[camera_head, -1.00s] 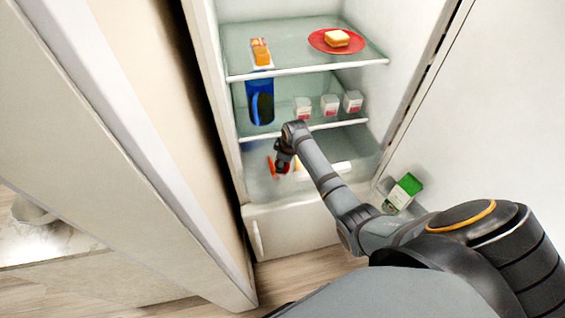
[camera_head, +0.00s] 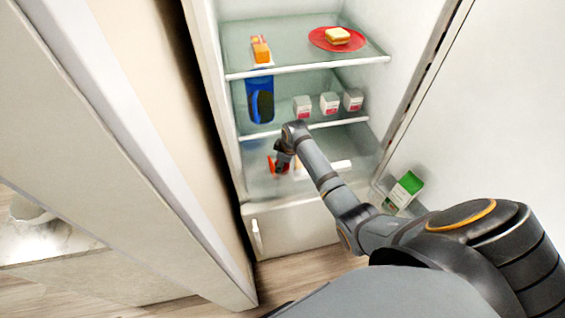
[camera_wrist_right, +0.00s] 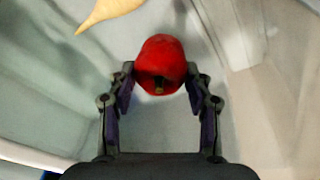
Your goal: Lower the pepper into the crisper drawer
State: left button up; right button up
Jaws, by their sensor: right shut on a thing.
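The red pepper (camera_wrist_right: 160,62) is between the two fingers of my right gripper (camera_wrist_right: 160,80) in the right wrist view. The fingers are shut on its sides, with its stem end facing the camera. In the head view my right gripper (camera_head: 283,164) reaches into the bottom of the fridge, above the lowest compartment. Small red parts show around it there, but the arm hides much. The crisper drawer's white front (camera_head: 300,226) is at the fridge's base. I cannot tell whether the pepper touches a surface. My left gripper is not in view.
A pale tapered vegetable (camera_wrist_right: 108,10) lies beyond the pepper. Above are a glass shelf with several white cups (camera_head: 330,103) and a blue item (camera_head: 260,100), and a higher shelf with a red plate (camera_head: 350,42). A green-and-white carton (camera_head: 404,192) is at the door, right.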

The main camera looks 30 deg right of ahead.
jog(key=shift+f, duration=0.4)
jog(key=o, duration=1.3)
jog(key=shift+r, duration=0.4)
jog(key=v, duration=1.1)
jog(key=shift+s+r, duration=0.1)
jog(key=shift+s, duration=0.05)
